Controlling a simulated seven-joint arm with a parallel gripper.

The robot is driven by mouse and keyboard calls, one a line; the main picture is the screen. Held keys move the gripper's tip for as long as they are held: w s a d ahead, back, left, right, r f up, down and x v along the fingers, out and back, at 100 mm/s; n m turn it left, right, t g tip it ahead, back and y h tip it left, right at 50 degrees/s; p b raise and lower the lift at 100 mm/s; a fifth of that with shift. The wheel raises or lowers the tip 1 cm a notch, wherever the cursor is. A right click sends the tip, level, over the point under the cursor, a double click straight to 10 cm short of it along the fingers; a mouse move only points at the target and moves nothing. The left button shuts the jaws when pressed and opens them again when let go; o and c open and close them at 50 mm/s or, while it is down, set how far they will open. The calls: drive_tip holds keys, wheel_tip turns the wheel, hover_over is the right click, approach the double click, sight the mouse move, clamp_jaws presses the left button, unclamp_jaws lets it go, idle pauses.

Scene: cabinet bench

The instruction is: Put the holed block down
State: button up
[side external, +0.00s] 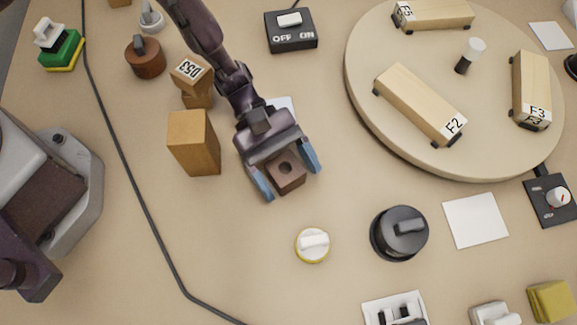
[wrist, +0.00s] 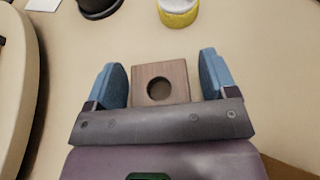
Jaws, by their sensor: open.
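The holed block (side external: 287,178) is a brown wooden cube with a round dark hole in its top face. It also shows in the wrist view (wrist: 174,73), upright between my blue fingers. My gripper (side external: 289,180) is open around the block.
A tan box (side external: 193,143) and a block marked D53 (side external: 191,74) stand to the left. A white-topped yellow knob (side external: 312,245) and a black knob (side external: 399,233) are in front. A round turntable (side external: 365,120) fills the back right. Bare table lies around the gripper's front.

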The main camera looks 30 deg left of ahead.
drive_tip(key=v, duration=1.2)
drive_tip(key=shift+s, duration=0.1)
drive_tip(key=shift+r, duration=0.15)
drive_tip(key=s+a+r+m+t+y, duration=0.1)
drive_tip(key=a+r+m+y, duration=0.3)
drive_tip(key=r, duration=0.5)
drive_tip(key=s+a+r+m+t+y, duration=0.1)
drive_tip(key=a+r+m, duration=0.35)
drive_tip(key=r, duration=0.45)
drive_tip(key=s+a+r+m+t+y, duration=0.2)
drive_tip(key=s+a+r+t+y, duration=0.1)
drive_tip(key=a, duration=0.4)
drive_tip(key=s+a+r+m+t+y, duration=0.3)
drive_tip(key=s+a+r+t, duration=0.3)
drive_tip(key=a+r, duration=0.2)
drive_tip(key=shift+s+a+y, duration=0.15)
drive_tip(key=shift+s+y, duration=0.25)
drive_tip(key=shift+y, duration=0.4)
